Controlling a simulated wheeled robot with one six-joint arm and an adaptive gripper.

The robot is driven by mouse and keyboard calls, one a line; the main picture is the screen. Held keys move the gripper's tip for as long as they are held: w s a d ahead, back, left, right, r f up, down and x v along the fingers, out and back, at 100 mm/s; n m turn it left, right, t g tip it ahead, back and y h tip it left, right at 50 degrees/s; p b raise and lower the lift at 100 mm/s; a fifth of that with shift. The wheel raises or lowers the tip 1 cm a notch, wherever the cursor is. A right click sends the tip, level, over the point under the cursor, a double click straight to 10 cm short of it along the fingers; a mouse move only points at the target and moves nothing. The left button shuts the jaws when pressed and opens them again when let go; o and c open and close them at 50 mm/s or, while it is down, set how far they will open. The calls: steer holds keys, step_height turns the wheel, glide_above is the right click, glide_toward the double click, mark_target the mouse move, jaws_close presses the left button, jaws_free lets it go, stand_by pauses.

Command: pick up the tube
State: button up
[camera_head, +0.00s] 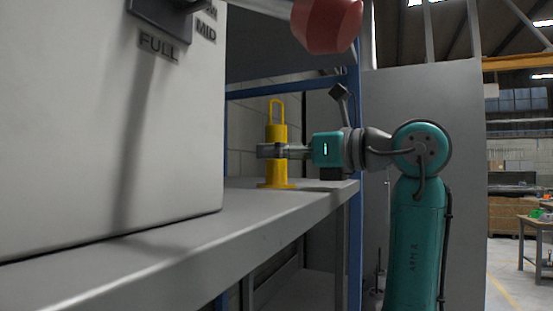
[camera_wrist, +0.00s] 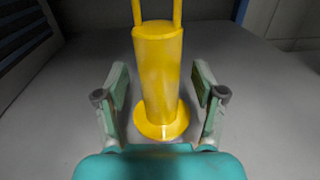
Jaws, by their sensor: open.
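The tube (camera_head: 276,169) is a yellow upright cylinder with a round flared base and a loop handle on top. It stands on the grey shelf (camera_head: 235,222) in the head view. My gripper (camera_head: 266,151) is level with its middle, reaching in from the right. In the wrist view the tube (camera_wrist: 158,75) stands between the two open fingers of my gripper (camera_wrist: 161,97), with a visible gap on both sides. The tube's lower body and base show; the top of its handle is cut off in the wrist view.
A large pale box (camera_head: 110,120) marked FULL and MID fills the left of the head view, with a red knob (camera_head: 327,25) sticking out above the shelf. A blue post (camera_head: 354,200) stands at the shelf's right end. A small dark block (camera_head: 331,174) sits behind my gripper.

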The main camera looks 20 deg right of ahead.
steer(key=shift+w+a, duration=0.15)
steer(key=shift+w, duration=0.05)
jaws_close()
steer(key=shift+r, duration=0.1)
step_height(320, 180, up, 10)
steer(key=shift+f, duration=0.2)
stand_by(0.6)
